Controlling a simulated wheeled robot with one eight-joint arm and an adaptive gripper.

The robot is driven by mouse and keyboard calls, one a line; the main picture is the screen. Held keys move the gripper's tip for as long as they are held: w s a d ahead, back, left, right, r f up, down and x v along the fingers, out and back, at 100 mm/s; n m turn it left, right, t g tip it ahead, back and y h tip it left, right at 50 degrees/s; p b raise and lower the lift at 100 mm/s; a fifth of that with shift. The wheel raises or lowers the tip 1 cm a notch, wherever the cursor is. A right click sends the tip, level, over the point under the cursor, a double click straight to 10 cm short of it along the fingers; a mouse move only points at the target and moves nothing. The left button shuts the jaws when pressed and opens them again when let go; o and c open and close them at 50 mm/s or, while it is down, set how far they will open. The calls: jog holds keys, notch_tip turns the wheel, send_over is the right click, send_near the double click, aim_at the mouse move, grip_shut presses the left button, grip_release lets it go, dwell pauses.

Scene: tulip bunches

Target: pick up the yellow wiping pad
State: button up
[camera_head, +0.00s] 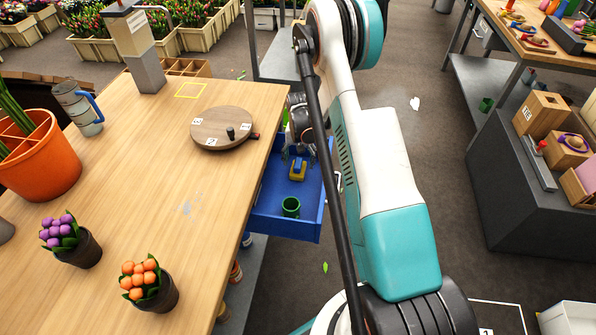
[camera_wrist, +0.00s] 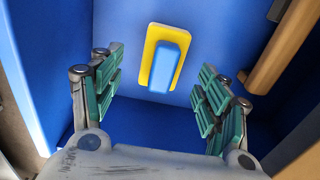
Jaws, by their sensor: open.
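The yellow wiping pad (camera_head: 298,173) lies in the open blue drawer (camera_head: 273,222) below the table top. In the wrist view the pad (camera_wrist: 151,52) is a yellow rectangle with a raised blue block on it, lying on the blue drawer floor. My gripper (camera_wrist: 157,78) is open, with its green-padded fingers spread left and right of the pad and nothing between them in contact. In the head view my gripper (camera_head: 303,147) hangs over the drawer just beyond the pad, partly hidden by my arm.
A green cup (camera_head: 291,207) stands in the near end of the drawer. The drawer walls surround the pad, and the wooden table (camera_head: 130,190) edge is close on the left. A brown wooden piece (camera_wrist: 283,45) shows at the right of the wrist view.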

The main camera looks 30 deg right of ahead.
aim_at(298, 163)
jog(key=f+b, duration=0.1)
jog(key=f, duration=0.1)
jog(key=f+b, duration=0.1)
jog(key=f, duration=0.2)
jog(key=shift+w+a+f+b, duration=0.1)
jog(key=shift+w+b, duration=0.1)
jog(key=shift+b, duration=0.2)
jog(key=shift+c, duration=0.3)
jog(key=c, duration=1.1)
jog(key=shift+r, duration=0.2)
notch_tip(298, 163, up, 20)
jog(key=p, duration=0.7)
jog(key=shift+f, duration=0.1)
